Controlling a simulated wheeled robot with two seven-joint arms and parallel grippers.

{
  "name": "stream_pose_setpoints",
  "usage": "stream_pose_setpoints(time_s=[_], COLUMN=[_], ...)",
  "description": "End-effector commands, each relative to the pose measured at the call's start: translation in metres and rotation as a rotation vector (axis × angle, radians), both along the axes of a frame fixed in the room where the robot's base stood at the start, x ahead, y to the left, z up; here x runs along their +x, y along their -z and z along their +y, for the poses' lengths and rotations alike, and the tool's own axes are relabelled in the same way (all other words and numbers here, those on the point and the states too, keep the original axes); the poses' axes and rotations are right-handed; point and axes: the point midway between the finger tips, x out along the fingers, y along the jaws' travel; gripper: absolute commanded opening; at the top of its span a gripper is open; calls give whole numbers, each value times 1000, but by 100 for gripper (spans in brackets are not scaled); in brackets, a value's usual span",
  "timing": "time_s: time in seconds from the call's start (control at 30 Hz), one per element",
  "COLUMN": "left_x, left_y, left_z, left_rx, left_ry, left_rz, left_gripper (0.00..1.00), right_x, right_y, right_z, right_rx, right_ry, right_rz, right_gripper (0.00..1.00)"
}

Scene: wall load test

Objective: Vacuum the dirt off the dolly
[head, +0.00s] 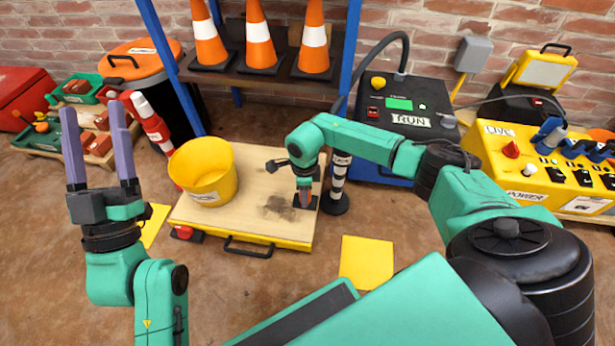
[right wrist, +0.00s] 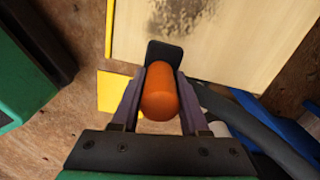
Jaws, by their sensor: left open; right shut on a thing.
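The dolly (head: 245,172) is a low pale wooden board with a yellow edge and a black handle; its board also fills the top of the right wrist view (right wrist: 235,45). A dark dirt patch (head: 282,209) lies on its right part and shows in the right wrist view (right wrist: 135,30). My right gripper (head: 305,200) is shut on the orange grip (right wrist: 160,95) of the vacuum nozzle, whose black head (right wrist: 165,52) is beside the dirt. I cannot tell whether it touches the board. My left gripper (head: 91,110) is open and empty, raised at the left, fingers up.
A yellow bucket (head: 204,173) stands on the dolly's left part. A black machine marked RUN (head: 405,110) with a hose stands behind right. A striped post (head: 338,180) stands beside the dolly. A yellow power box (head: 530,160) is at right, cones (head: 258,40) on a rack behind.

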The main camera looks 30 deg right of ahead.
Motion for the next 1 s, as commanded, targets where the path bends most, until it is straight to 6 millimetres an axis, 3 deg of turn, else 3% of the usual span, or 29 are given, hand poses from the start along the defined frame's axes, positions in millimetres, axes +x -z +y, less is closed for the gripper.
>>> stream_pose_setpoints(time_s=[0.6,1.0], left_x=[12,12], left_y=[61,72], left_z=[-9,-11], left_rx=[43,45], left_ry=[22,27], left_rz=[185,217], left_gripper=[72,72], right_x=[1,1], right_y=[-8,-8], right_z=[-2,-2], right_rx=[1,0], right_ry=[2,2], right_rz=[0,0], right_gripper=[0,0])
